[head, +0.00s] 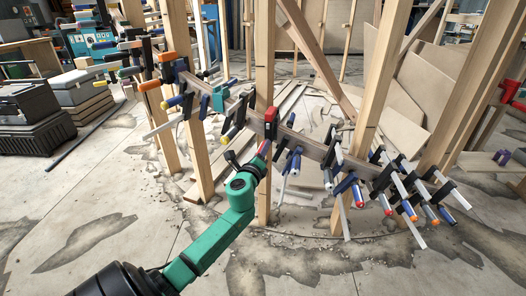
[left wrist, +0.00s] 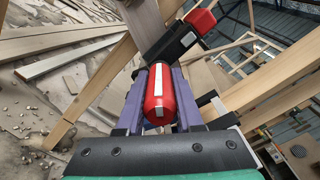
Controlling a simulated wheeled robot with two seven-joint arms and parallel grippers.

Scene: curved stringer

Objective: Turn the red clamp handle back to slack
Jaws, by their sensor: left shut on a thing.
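The red clamp handle (left wrist: 158,105) is a rounded red grip with a white stripe facing the left wrist camera. My left gripper (left wrist: 158,90) is shut on it, with a purple finger along each side. Beyond the handle is the clamp's black body (left wrist: 172,48) with a red cap (left wrist: 199,21). In the head view my green left arm reaches up from the bottom to the clamp (head: 271,115) on the curved stringer (head: 311,148); my left gripper (head: 262,150) is small there and mostly covers the handle. My right gripper is in neither view.
Several clamps with blue, orange and red-tipped handles (head: 360,203) crowd the stringer on both sides. Upright wooden posts (head: 265,60) stand close around it. Black cases (head: 32,115) sit at the left. The concrete floor (head: 90,220) in front is mostly open.

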